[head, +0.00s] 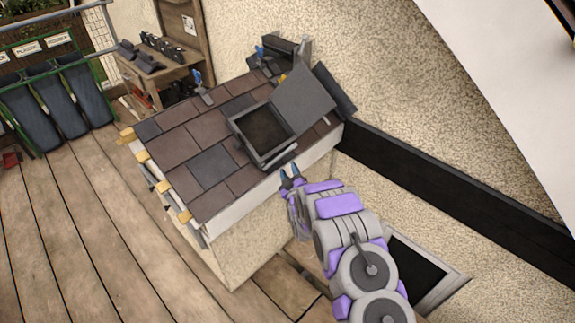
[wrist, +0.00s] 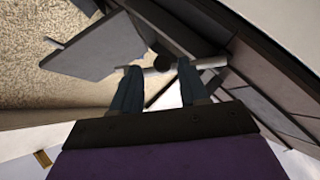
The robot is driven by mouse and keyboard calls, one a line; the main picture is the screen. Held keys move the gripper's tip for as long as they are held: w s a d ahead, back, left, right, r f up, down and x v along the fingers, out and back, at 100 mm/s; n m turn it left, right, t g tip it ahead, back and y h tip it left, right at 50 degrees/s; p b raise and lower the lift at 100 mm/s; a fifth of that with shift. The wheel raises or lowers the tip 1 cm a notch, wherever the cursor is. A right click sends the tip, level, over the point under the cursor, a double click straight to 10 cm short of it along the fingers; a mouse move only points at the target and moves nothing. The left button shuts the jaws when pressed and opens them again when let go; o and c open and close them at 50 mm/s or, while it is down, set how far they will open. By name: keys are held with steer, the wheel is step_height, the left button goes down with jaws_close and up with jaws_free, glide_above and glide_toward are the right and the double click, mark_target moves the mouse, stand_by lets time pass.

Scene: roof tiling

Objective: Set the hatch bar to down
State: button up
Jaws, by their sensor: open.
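The roof hatch (head: 240,128) is set in the small tiled roof, and its grey lid (head: 305,98) stands raised on the right side. A light grey bar (head: 282,157) lies along the hatch's near edge. In the wrist view the bar (wrist: 210,64) runs across just beyond my fingertips, with a dark round knob-like part beside it. The lid (wrist: 95,48) also shows there at upper left. My gripper (head: 291,171) is open and empty, just in front of the bar. Whether a finger touches the bar I cannot tell.
Brown and dark tiles (head: 185,146) cover the roof around the hatch. A rough plaster wall (head: 395,90) with a dark band (head: 450,185) rises behind and right. A wooden shelf (head: 165,72) and green-framed bins (head: 55,95) stand back left. The plank floor (head: 90,220) is open at left.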

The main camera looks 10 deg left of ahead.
mark_target(285, 163)
steer(key=shift+d+b+x, duration=0.2)
steer(key=shift+b+x, duration=0.2)
steer(key=shift+x, duration=1.95)
steer(key=shift+w+a+f, duration=0.1)
steer(key=shift+a, duration=0.45)
steer(key=shift+c, duration=0.2)
steer(key=c, duration=0.3)
steer(key=shift+d, duration=0.15)
steer(key=c, duration=0.5)
steer(key=shift+f, duration=0.1)
jaws_close()
steer(key=shift+f, duration=0.1)
